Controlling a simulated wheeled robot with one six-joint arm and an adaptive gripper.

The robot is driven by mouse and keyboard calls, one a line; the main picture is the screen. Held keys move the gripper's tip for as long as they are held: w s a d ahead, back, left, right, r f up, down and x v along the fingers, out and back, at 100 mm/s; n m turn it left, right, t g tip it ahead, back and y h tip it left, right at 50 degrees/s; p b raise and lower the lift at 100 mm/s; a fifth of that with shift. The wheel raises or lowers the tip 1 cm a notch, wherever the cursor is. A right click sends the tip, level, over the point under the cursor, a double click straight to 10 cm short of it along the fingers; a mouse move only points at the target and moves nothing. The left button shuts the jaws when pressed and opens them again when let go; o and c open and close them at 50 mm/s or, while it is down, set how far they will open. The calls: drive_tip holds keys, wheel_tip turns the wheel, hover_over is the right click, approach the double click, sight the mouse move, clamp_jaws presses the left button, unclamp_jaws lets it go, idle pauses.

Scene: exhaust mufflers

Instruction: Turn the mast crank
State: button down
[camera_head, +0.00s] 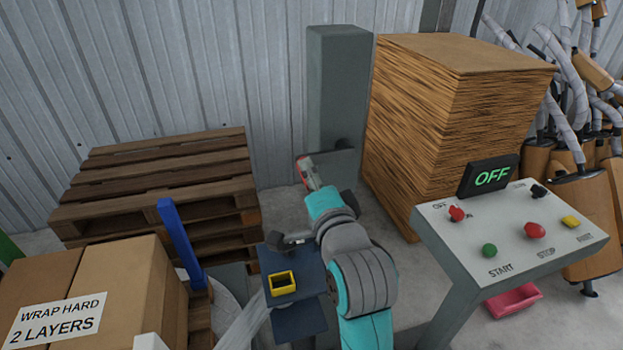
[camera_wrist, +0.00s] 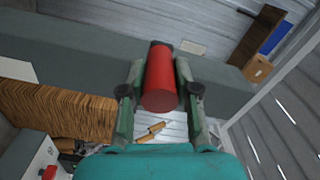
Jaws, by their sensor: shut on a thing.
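The mast is a grey upright column (camera_head: 338,85) against the corrugated wall in the head view. It crosses the wrist view as a long grey beam (camera_wrist: 75,50). The crank's red handle (camera_head: 302,162) shows low in front of the mast, at the end of my arm. In the wrist view the red handle (camera_wrist: 160,80) is a cylinder lying between the two fingers. My gripper (camera_wrist: 158,88) is shut on it, with a finger along each side; it also shows in the head view (camera_head: 312,176). The crank's arm behind the handle is mostly hidden.
A stack of brown sheets (camera_head: 430,120) stands close right of the mast. Wooden pallets (camera_head: 160,170) are at the left, behind wrapped boxes (camera_head: 130,280) and a blue post (camera_head: 180,240). A control panel (camera_head: 450,215) reading OFF stands at the right.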

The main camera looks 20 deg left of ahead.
drive_tip(key=shift+r, duration=0.15)
drive_tip(key=c, duration=0.8)
unclamp_jaws()
drive_tip(key=shift+c, duration=0.2)
drive_tip(key=v, duration=1.2)
